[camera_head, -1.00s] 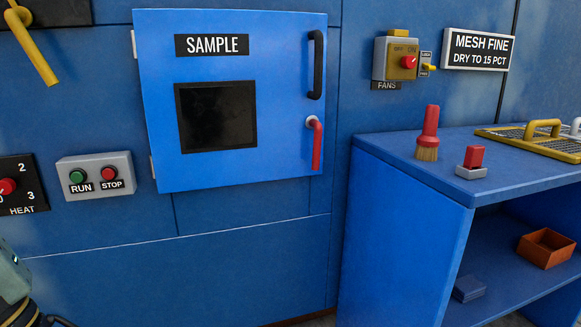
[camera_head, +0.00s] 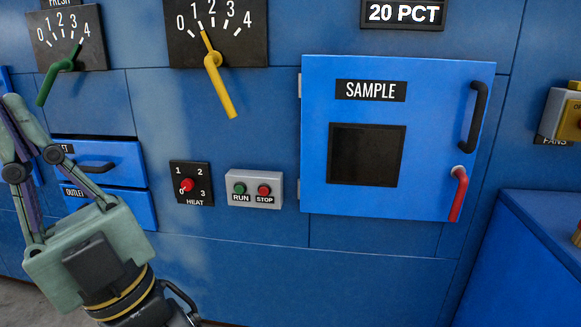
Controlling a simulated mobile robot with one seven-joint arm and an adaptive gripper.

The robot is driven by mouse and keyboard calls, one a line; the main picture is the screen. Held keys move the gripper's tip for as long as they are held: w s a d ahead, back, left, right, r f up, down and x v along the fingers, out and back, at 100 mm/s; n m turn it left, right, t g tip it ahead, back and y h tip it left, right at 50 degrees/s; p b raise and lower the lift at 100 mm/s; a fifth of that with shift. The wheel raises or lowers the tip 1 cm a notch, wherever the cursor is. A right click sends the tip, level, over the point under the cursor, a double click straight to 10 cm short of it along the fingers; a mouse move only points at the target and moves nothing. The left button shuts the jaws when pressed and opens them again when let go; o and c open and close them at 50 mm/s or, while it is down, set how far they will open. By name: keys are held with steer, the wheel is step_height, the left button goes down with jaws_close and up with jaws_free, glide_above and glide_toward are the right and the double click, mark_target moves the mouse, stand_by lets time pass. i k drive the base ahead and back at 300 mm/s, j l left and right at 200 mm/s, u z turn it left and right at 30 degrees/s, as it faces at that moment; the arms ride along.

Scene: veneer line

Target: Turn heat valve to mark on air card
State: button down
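A yellow-handled valve (camera_head: 218,84) sits on a black 0–4 scale plate (camera_head: 257,47). Its thin tip points up near 1 and its grip hangs down to the right. Any name above it is cut off. A small plate labelled HEAT (camera_head: 193,199) has a red knob (camera_head: 187,185) beside the 0, with marks 0 to 3. A green-handled valve (camera_head: 62,66), its label partly cut off as FRESH, has its tip near 4. I cannot identify an air card. My gripper (camera_head: 22,130) is at lower left, in front of the drawers and below the green valve, touching no valve.
A RUN/STOP box (camera_head: 255,189) is right of the HEAT plate. The SAMPLE door (camera_head: 445,130) has a black handle and red lever. Two blue drawers (camera_head: 130,163) are partly behind my gripper. A blue bench (camera_head: 545,265) stands at right. A sign (camera_head: 402,13) reads 20 PCT.

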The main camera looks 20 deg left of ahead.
mark_target(188, 184)
steer(key=u, duration=1.25)
